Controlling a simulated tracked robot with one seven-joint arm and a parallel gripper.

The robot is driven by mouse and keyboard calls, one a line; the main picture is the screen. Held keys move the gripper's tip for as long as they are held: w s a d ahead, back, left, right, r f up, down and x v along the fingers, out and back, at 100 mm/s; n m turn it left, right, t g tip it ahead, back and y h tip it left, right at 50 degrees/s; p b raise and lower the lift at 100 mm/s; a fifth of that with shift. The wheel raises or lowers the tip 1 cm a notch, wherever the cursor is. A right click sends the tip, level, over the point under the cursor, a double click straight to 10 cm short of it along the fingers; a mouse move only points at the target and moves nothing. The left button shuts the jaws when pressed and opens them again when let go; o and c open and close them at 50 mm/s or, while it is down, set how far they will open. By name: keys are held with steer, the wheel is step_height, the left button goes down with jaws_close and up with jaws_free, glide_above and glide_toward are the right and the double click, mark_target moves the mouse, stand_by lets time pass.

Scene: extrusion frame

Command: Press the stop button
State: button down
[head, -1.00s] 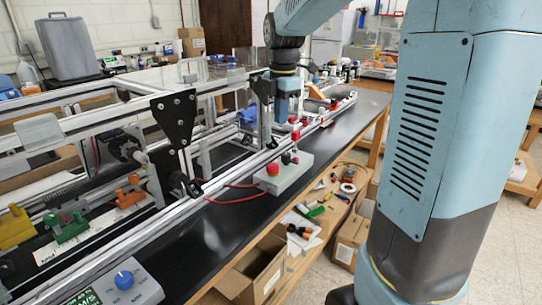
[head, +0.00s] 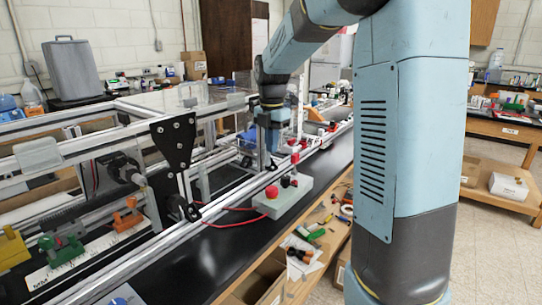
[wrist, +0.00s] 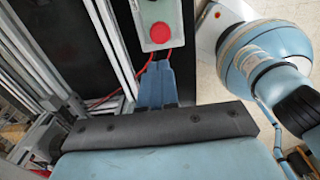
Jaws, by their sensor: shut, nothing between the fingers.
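The red round button (head: 271,191) sits on a pale grey box (head: 290,205) on the black bench top. A darker knob (head: 286,182) stands behind it on the same box. In the wrist view the red button (wrist: 160,32) shows at the top centre on the box (wrist: 153,8), with a red lead beside it. My gripper (wrist: 158,66) is shut and empty, its blue fingers pointing toward the box. The fingertips appear just short of the button in that view; the exact gap is unclear.
Aluminium extrusion rails (head: 215,210) run along the bench beside the box. A black triangular bracket (head: 175,142) stands on the left. Red leads (head: 232,222) run from the box under the rail. A shelf with tools (head: 310,235) lies below the bench edge.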

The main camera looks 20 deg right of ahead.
mark_target(272, 189)
step_height(272, 189, down, 13)
steer(key=shift+r, duration=0.2)
stand_by(0.3)
steer(key=shift+s+f, duration=0.1)
steer(key=shift+f, duration=0.45)
steer(key=shift+s+f, duration=0.3)
steer(key=shift+f, duration=0.2)
steer(key=shift+w+r, duration=0.15)
steer(key=shift+r, duration=0.35)
step_height(272, 189, up, 14)
steer(key=shift+w, duration=0.2)
